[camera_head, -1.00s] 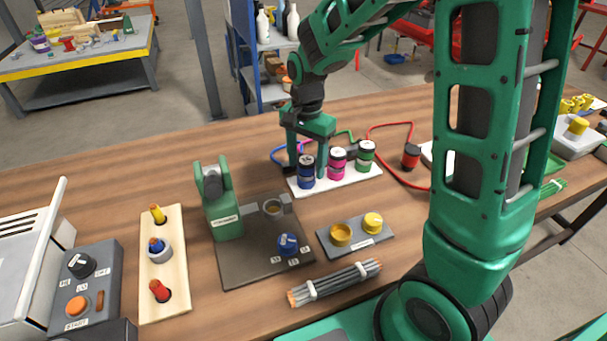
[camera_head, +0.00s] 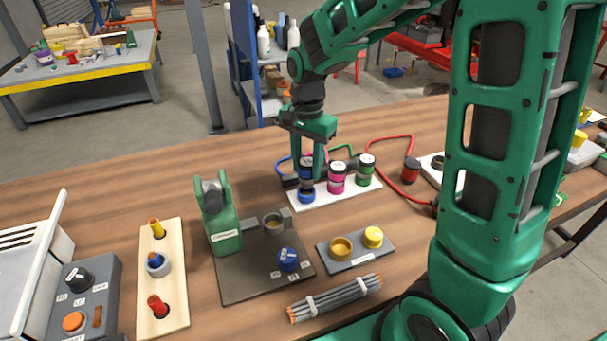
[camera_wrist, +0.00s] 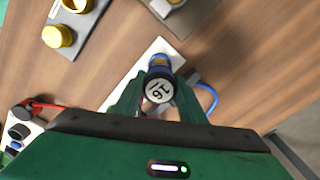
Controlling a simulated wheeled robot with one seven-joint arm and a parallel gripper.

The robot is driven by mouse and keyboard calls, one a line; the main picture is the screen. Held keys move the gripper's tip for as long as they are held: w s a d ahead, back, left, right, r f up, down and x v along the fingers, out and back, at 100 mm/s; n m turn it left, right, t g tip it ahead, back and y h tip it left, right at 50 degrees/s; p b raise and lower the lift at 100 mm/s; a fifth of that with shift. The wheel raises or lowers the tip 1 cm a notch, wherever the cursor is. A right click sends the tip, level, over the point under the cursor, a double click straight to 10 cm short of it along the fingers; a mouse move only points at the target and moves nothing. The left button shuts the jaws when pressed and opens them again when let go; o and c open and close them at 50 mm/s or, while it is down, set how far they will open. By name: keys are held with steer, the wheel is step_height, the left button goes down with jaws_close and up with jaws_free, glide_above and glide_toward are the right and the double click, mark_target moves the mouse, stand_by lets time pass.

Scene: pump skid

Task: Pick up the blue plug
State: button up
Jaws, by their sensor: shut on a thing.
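The blue plug (camera_head: 307,172) stands upright at the left end of a white strip (camera_head: 330,194), with a blue base (camera_head: 307,196) below it. My gripper (camera_head: 307,167) points down and is shut on the plug's upper part. In the wrist view, the plug's round white-and-black cap marked "16" (camera_wrist: 159,91) shows between the fingers of my gripper (camera_wrist: 160,98), with blue (camera_wrist: 160,64) beyond it. I cannot tell whether the plug is raised from its base.
A pink plug (camera_head: 337,177) and a green plug (camera_head: 366,168) stand close to the right on the same strip. Blue, green and red cables lie behind. A fixture with a green bracket (camera_head: 222,228) stands front left. Bare wood lies left of the strip.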

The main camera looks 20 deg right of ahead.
steer(key=s+a+r, duration=0.7)
steer(key=a, duration=0.2)
steer(key=shift+a+r, duration=0.15)
steer(key=shift+r, duration=0.05)
steer(key=shift+s, duration=0.15)
